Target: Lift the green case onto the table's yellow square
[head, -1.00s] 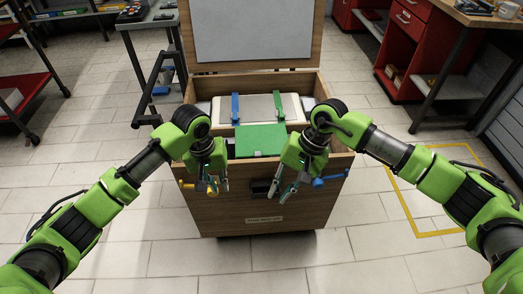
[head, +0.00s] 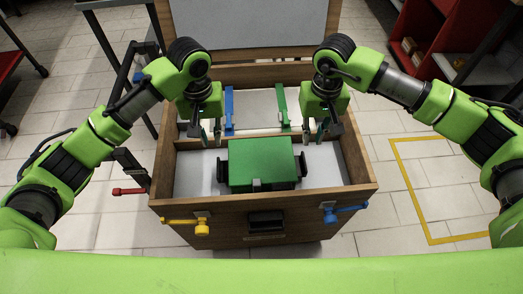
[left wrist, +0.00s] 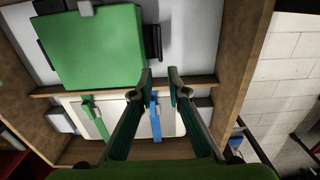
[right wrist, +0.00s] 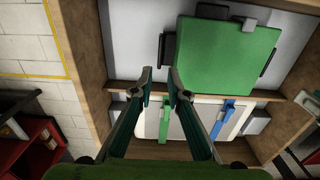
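The green case (head: 262,160) lies in the front compartment of an open wooden crate (head: 240,208). It has a dark handle on its left (head: 222,167) and right (head: 302,165) sides. My left gripper (head: 211,137) is open and empty above the crate, behind and left of the case. My right gripper (head: 313,137) is open and empty, behind and right of it. The green case also shows in the left wrist view (left wrist: 92,45) and the right wrist view (right wrist: 228,55), apart from the fingers. No yellow square on a table is visible in these frames.
A white case with a blue strap (head: 229,108) and a green strap (head: 282,106) lies in the rear compartment. The crate lid (head: 250,28) stands open behind. Yellow and blue latches (head: 343,212) stick out in front. A yellow outline (head: 401,190) marks the floor at right.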

